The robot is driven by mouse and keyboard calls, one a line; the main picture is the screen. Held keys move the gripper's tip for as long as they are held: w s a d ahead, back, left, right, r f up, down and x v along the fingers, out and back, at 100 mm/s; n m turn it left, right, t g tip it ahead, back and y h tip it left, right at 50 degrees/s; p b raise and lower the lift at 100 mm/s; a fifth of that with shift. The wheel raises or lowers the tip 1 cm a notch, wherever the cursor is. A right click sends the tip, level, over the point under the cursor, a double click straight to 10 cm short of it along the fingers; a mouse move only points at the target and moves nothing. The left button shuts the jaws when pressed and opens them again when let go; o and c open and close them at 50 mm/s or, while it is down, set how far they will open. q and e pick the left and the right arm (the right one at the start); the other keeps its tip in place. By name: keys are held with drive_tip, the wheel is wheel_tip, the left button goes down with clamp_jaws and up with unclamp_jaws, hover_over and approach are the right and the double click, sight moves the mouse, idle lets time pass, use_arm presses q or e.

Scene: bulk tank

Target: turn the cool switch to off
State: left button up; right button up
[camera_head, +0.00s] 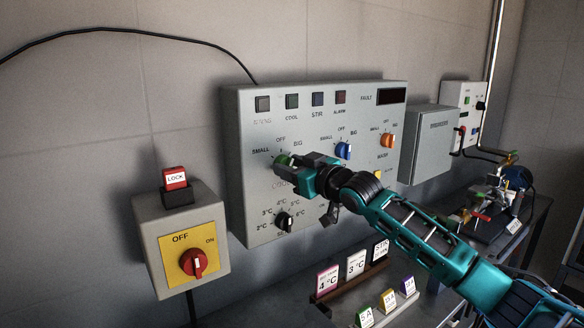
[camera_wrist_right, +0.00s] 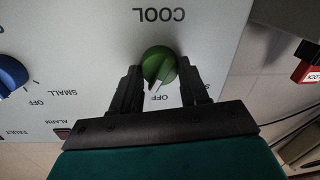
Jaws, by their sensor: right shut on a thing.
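The cool switch is a green knob (camera_head: 283,160) on the grey control panel (camera_head: 255,205), at the panel's left side. My right gripper (camera_head: 290,168) reaches it from the right and covers part of it. In the wrist view, the panel appears upside down and the green knob (camera_wrist_right: 158,62) sits between the two fingers of my right gripper (camera_wrist_right: 158,88), which is shut on it. The knob's white mark points down and slightly left, close to the OFF label (camera_wrist_right: 159,97). The fingers hide the labels on either side. My left gripper is not in view.
A blue knob (camera_head: 343,151) and an orange knob (camera_head: 387,141) are to the right on the panel. A black temperature dial (camera_head: 284,222) is below. Small signs (camera_head: 327,281) stand below the panel.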

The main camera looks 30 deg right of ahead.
drive_tip(key=n, duration=0.5)
drive_tip(key=shift+a, duration=0.1)
idle(0.5)
drive_tip(key=o, duration=1.1)
drive_tip(key=shift+c, duration=0.2)
drive_tip(key=shift+s, duration=0.1)
drive_tip(key=b+v, duration=0.3)
drive_tip(key=v, duration=0.9)
drive_tip(key=shift+s+r, duration=0.2)
drive_tip(key=shift+s, duration=0.25)
